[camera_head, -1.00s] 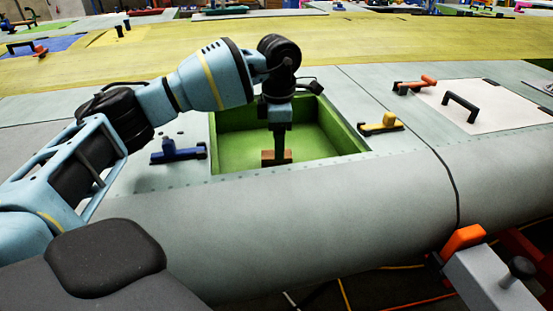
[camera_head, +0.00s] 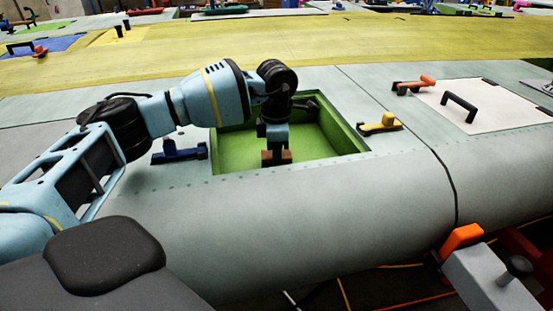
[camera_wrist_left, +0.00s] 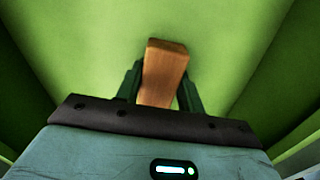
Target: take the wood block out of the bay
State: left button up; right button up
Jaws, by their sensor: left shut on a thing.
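The wood block (camera_head: 268,156) is a small brown piece inside the green bay (camera_head: 232,150), near its front wall. My left gripper (camera_head: 276,153) reaches down into the bay and is shut on the block. In the left wrist view the wood block (camera_wrist_left: 163,72) stands between the two dark fingers of the left gripper (camera_wrist_left: 160,88), with the green bay floor (camera_wrist_left: 90,35) around it. I cannot tell whether the block still touches the floor. My right gripper is not in view.
A blue clamp (camera_head: 178,152) sits left of the bay and a yellow clamp (camera_head: 380,124) right of it. A white panel with a black handle (camera_head: 460,106) lies farther right. An orange-tipped fixture (camera_head: 462,238) stands at the front right. The bay walls rise close around the gripper.

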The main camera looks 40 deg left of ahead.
pick_arm(q)
jog(key=shift+c, duration=0.4)
notch_tip(320, 180, up, 10)
jog(key=shift+r, duration=0.1)
